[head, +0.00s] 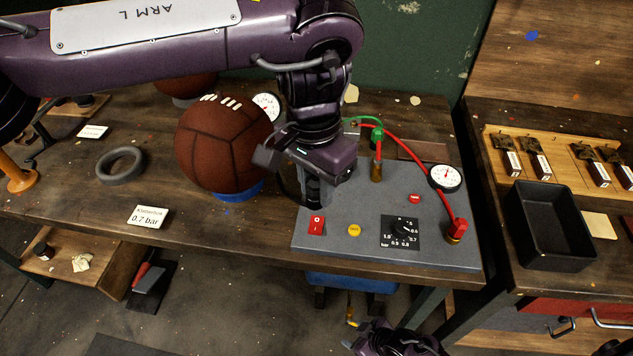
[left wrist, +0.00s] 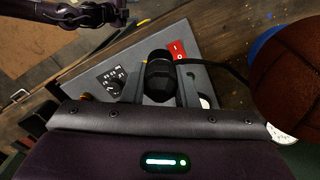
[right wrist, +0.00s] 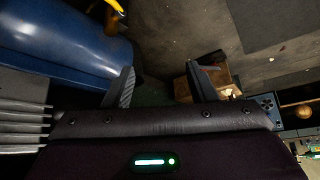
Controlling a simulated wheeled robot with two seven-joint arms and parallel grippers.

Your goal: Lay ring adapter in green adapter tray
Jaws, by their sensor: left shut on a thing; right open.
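My left gripper (head: 313,192) is over the grey control panel, shut on a black cylindrical fitting (left wrist: 160,76) with a dark hose running from it. The fingers hide part of the fitting. My right gripper (right wrist: 160,85) is open and empty, low in front of the bench, and only partly shows in the head view. I cannot pick out the ring adapter for certain; small dark pieces with tags (head: 535,158) sit on a wooden board at the right. No tray that is clearly green shows; an empty, black-looking tray (head: 563,255) stands before that board.
A brown leather ball (head: 222,145) rests on a blue support beside my left gripper. The grey panel (head: 320,248) carries a red switch, a dial, a gauge (head: 445,178) and a red hose. A grey ring (head: 120,165) lies at left. A blue tank (right wrist: 65,45) is near my right gripper.

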